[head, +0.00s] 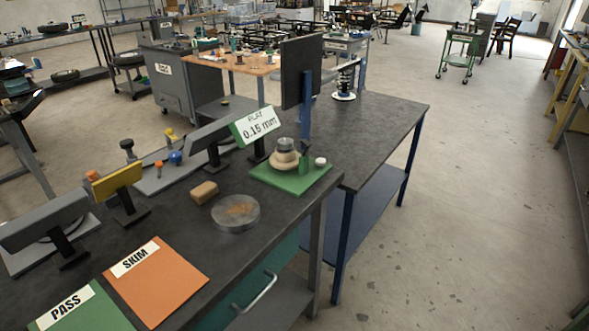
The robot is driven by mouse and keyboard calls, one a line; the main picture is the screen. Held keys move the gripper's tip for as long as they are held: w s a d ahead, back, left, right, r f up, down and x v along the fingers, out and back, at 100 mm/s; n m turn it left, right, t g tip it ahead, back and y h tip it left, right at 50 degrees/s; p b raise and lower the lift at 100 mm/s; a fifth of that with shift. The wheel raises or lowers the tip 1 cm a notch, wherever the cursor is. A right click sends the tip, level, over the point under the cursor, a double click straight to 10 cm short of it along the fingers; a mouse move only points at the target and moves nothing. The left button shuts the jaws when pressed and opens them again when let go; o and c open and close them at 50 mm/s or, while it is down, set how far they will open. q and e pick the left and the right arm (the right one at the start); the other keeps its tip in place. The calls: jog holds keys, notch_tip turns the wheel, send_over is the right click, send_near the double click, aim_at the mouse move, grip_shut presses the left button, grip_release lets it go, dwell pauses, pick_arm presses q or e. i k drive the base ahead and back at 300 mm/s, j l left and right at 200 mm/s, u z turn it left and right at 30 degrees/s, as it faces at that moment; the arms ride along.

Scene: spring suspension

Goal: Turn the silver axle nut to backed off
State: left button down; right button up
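A green base plate (317,182) lies near the right end of the dark workbench. On it stands a stacked round fixture with a tan body (284,161) and a silver-grey round top (286,145). This top may be the silver axle nut, but it is too small to be sure, and its turn position cannot be read. A small green upright piece (304,160) and a white round cap (321,161) are beside it. A sign (258,126) reading "PLAY 0.15 mm" stands just behind. Neither of my grippers is in view.
An orange SKIM mat (160,285) and a green PASS mat (95,310) lie front left. A dark upright panel (302,70) stands behind. The adjoining right bench (385,125) is mostly bare.

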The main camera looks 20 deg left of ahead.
aim_at(285, 144)
jog(key=u, duration=1.25)
jog(key=i+l+u, duration=0.1)
jog(key=l+u, duration=1.35)
jog(key=k+l+u, duration=0.15)
jog(key=l+u, duration=0.35)
